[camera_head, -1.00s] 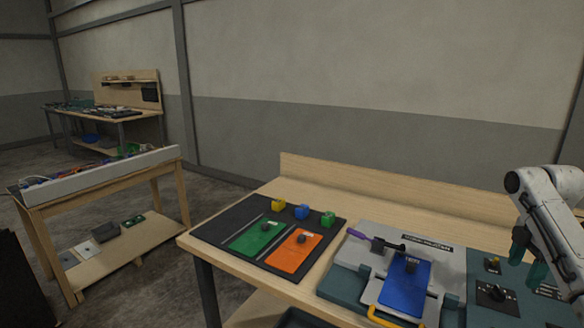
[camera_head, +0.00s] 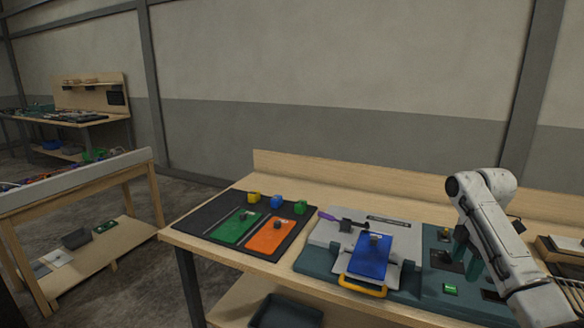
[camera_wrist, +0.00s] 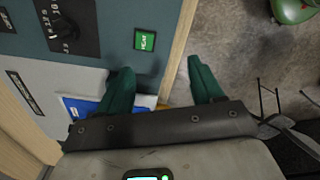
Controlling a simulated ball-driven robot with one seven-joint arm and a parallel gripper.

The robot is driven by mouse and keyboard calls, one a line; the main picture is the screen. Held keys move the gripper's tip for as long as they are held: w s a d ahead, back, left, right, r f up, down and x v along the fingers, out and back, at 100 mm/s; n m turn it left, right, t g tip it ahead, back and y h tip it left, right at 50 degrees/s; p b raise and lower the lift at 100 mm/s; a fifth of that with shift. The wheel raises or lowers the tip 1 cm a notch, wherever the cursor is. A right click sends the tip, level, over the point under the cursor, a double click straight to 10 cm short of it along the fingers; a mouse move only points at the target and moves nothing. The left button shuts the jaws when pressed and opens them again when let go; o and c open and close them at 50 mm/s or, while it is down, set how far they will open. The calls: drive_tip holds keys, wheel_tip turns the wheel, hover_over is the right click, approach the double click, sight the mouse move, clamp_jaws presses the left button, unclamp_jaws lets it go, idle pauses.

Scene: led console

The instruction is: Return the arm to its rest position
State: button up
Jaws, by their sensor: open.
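My gripper (camera_wrist: 160,95) is open and empty in the wrist view, its two green fingers apart above the console's edge and the floor beyond the bench. In the head view my gripper (camera_head: 468,255) hangs over the right part of the teal console (camera_head: 405,290); the white arm partly hides that part. A blue plate (camera_head: 369,258) with a dark knob lies on the grey part of the console, with a yellow handle (camera_head: 362,288) at its front. A lit green button (camera_wrist: 145,40) and a black rotary knob (camera_wrist: 64,27) show in the wrist view.
A black mat (camera_head: 208,224) on the bench bears a green plate (camera_head: 235,227), an orange plate (camera_head: 269,236) and yellow, blue and green blocks. A purple-handled tool (camera_head: 328,216) lies at the console's back left. Another wooden table (camera_head: 125,174) stands at left, with floor between.

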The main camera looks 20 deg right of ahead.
drive_tip(key=a+f+m+y, duration=0.1)
drive_tip(key=a+f, duration=0.5)
drive_tip(key=a, duration=0.3)
drive_tip(key=a+f+m+t, duration=0.1)
drive_tip(key=a+f+m, duration=0.1)
drive_tip(key=a+f, duration=0.55)
drive_tip(key=a+f+m+y, duration=0.1)
drive_tip(key=a+f, duration=0.3)
drive_tip(key=a, duration=0.7)
drive_tip(key=s+a+f+m, duration=0.2)
drive_tip(key=s+a, duration=0.1)
drive_tip(key=s, duration=0.3)
drive_tip(key=s+a+f+m+h, duration=0.1)
drive_tip(key=s+a+f+m, duration=0.1)
drive_tip(key=s+a, duration=0.35)
drive_tip(key=s+a+f+m, duration=0.2)
drive_tip(key=s+m, duration=0.1)
drive_tip(key=s, duration=0.5)
drive_tip(key=s+d+r+m+h, duration=0.1)
drive_tip(key=s+r, duration=0.1)
drive_tip(key=s, duration=0.5)
drive_tip(key=shift+s+d+m, duration=0.2)
drive_tip(key=shift+d+m, duration=0.05)
drive_tip(key=shift+m, duration=0.15)
